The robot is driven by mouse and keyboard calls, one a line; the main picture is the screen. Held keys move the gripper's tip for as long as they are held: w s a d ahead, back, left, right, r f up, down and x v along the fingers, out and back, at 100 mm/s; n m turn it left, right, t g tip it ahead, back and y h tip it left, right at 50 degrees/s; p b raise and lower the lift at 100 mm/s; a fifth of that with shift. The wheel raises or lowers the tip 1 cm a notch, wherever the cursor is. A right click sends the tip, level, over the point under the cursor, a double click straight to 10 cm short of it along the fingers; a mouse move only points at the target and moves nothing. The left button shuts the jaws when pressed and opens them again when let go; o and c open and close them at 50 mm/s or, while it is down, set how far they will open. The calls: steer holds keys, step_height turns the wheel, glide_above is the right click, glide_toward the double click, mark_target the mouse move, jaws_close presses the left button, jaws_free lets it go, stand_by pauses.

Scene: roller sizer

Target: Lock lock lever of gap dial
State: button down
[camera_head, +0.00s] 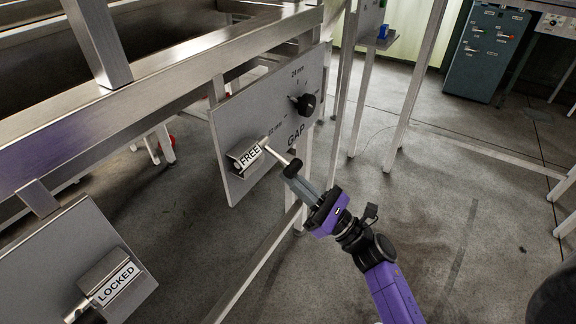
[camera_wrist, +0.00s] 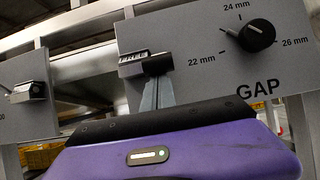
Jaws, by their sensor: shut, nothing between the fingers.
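The gap dial's panel (camera_head: 258,112) is a grey plate marked GAP, with 22 mm and 24 mm visible in the head view. Its black dial knob (camera_head: 305,103) also shows in the wrist view (camera_wrist: 257,35), pointing up-left between 22 mm and 24 mm. The lock lever (camera_head: 277,155) is a thin metal rod with a dark end knob, beside a plate reading FREE (camera_head: 249,157). In the wrist view the lever's dark knob (camera_wrist: 157,65) stands in front of that plate. My gripper (camera_head: 287,173) is shut and empty, its tips at the lever knob; contact is unclear. The fingers (camera_wrist: 157,92) point up at it.
Another grey panel (camera_head: 60,255) at lower left has a lever plate reading LOCKED (camera_head: 115,285). A metal frame beam (camera_head: 150,95) runs above the panels. Frame legs stand behind the gap panel. Open floor (camera_head: 470,220) lies to the right.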

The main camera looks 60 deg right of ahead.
steer(key=shift+s+r+g+p, duration=0.25)
steer(key=shift+r+g+p, duration=0.35)
steer(key=shift+p, duration=0.9)
steer(key=shift+s+r+g+p, duration=0.2)
steer(key=shift+r+g+p, duration=0.4)
steer(key=shift+p, duration=0.95)
steer(key=shift+s+r+g+p, duration=0.25)
steer(key=shift+r+g+p, duration=0.35)
steer(key=shift+p, duration=0.9)
step_height(320, 180, up, 7)
steer(key=g+p, duration=0.6)
steer(key=p, duration=1.9)
glide_above(296, 168)
steer(key=shift+s+d, duration=0.1)
steer(key=shift+s, duration=0.1)
steer(key=shift+w+r, duration=0.25)
steer(key=shift+r, duration=0.15)
steer(key=shift+f, duration=0.1)
steer(key=f+b, duration=0.2)
steer(key=s+f+b, duration=0.1)
steer(key=f+b, duration=0.1)
steer(key=f, duration=0.1)
steer(key=shift+f, duration=0.1)
steer(key=r+v, duration=0.2)
steer(key=v, duration=0.8)
steer(key=shift+w+r, duration=0.15)
steer(key=shift+w, duration=0.05)
